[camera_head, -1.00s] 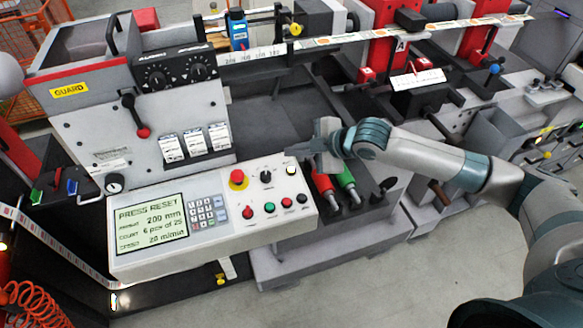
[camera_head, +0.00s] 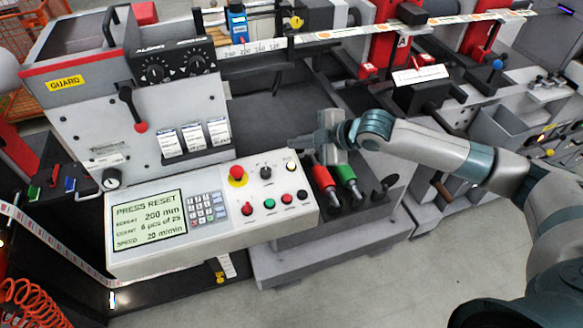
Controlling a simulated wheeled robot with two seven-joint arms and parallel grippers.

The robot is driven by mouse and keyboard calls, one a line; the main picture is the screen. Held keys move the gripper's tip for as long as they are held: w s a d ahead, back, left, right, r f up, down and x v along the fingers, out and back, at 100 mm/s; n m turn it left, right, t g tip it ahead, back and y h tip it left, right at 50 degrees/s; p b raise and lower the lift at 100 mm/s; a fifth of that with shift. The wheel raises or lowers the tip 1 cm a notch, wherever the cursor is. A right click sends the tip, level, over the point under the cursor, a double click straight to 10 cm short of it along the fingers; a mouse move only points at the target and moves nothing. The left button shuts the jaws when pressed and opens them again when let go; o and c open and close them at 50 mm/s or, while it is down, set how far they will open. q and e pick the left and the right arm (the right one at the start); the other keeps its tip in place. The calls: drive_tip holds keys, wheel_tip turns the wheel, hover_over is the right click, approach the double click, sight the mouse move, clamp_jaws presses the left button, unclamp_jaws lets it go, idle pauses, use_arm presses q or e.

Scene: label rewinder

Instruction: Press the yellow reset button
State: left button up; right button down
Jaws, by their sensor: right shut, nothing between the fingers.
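The white control panel (camera_head: 225,238) carries a small pale yellow button (camera_head: 291,167) near its upper right corner, which looks like the reset button. The panel's display (camera_head: 148,220) reads PRESS RESET, 200 mm, 6 pcs of 25, 20 m/min. My right gripper (camera_head: 294,142) comes in from the right, its fingers shut and empty, pointing left. Its tips appear just above the yellow button in the picture and apart from it. The button is not covered. My left gripper is not in view.
A red emergency-stop button on a yellow base (camera_head: 237,176), a black knob (camera_head: 266,173) and a keypad (camera_head: 207,209) share the panel. Red (camera_head: 323,180) and green (camera_head: 346,178) handles stand right of it, below my gripper. Several small buttons lie below.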

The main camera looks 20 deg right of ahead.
drive_tip(key=b, duration=0.4)
hover_over(291, 166)
drive_tip(key=s+d, duration=0.1)
drive_tip(key=s, duration=0.1)
wheel_tip(291, 166, down, 5)
drive_tip(key=shift+w+d+f, duration=0.1)
drive_tip(key=shift+w+f+b, duration=0.2)
drive_tip(key=shift+f+b, duration=0.3)
drive_tip(key=shift+f, duration=0.4)
drive_tip(key=shift+f, duration=0.1)
idle(0.8)
drive_tip(key=shift+w+f, duration=0.1)
drive_tip(key=shift+f, duration=0.2)
drive_tip(key=shift+f, duration=0.5)
idle(0.9)
idle(0.3)
drive_tip(key=shift+r+p, duration=0.85)
drive_tip(key=shift+r, duration=0.05)
